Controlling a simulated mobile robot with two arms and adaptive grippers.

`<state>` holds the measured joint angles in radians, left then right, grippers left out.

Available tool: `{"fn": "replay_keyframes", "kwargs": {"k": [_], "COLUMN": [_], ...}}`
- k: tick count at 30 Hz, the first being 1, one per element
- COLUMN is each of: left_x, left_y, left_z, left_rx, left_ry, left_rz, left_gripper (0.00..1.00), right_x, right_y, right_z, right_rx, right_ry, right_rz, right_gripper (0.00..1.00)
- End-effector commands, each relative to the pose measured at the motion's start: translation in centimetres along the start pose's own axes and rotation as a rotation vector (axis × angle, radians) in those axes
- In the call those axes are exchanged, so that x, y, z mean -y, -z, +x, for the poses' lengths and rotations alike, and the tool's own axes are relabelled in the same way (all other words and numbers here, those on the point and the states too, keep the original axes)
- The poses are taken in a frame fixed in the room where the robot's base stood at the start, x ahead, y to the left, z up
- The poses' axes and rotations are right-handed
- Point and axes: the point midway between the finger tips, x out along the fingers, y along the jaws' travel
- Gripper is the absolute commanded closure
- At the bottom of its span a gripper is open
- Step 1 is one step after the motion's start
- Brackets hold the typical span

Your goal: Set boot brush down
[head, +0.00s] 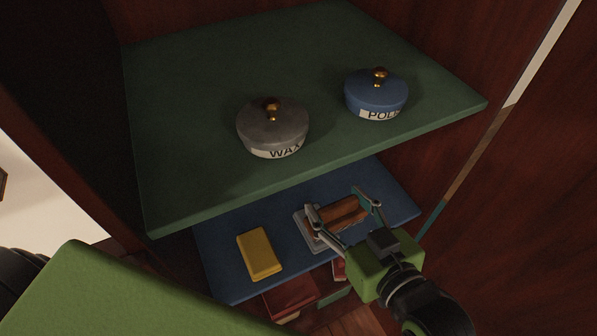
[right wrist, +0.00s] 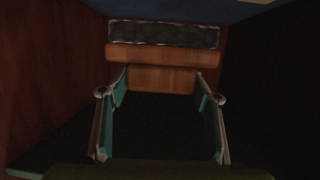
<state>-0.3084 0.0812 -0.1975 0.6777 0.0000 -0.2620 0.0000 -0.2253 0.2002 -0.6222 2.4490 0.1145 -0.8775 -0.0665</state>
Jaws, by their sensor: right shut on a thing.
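The boot brush (head: 346,214) is a brown wooden piece over the blue lower shelf (head: 222,262). My right gripper (head: 340,209) is shut on it, one finger on each side. In the right wrist view the brush's wood (right wrist: 160,79) shows between the fingertips (right wrist: 161,88). My left gripper's fingers do not show.
A grey WAX tin (head: 273,128) and a blue POLISH tin (head: 376,95) stand on the green upper shelf (head: 185,90), above the lower one. A yellow block (head: 259,253) lies left of the brush. Red items (head: 290,297) sit below. Dark wooden side walls stand close.

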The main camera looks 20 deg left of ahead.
Motion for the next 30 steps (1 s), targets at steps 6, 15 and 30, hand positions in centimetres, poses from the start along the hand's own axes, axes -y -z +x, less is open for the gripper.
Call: {"fn": "replay_keyframes", "kwargs": {"k": [6,15,30], "left_x": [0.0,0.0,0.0], "left_y": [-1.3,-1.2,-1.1], "left_z": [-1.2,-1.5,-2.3], "left_rx": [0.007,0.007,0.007], "left_ry": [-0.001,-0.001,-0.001], "left_rz": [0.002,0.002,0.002], "left_gripper": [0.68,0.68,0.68], "right_x": [1.1,-2.2,-11.2], "right_y": [3.3,2.1,-3.8], "right_z": [-0.1,1.4,6.3], "right_rx": [0.001,0.007,0.004], "right_ry": [-0.018,-0.024,-0.022], "right_rz": [0.006,-0.002,0.003], "right_gripper": [0.65,0.65,0.65]}}
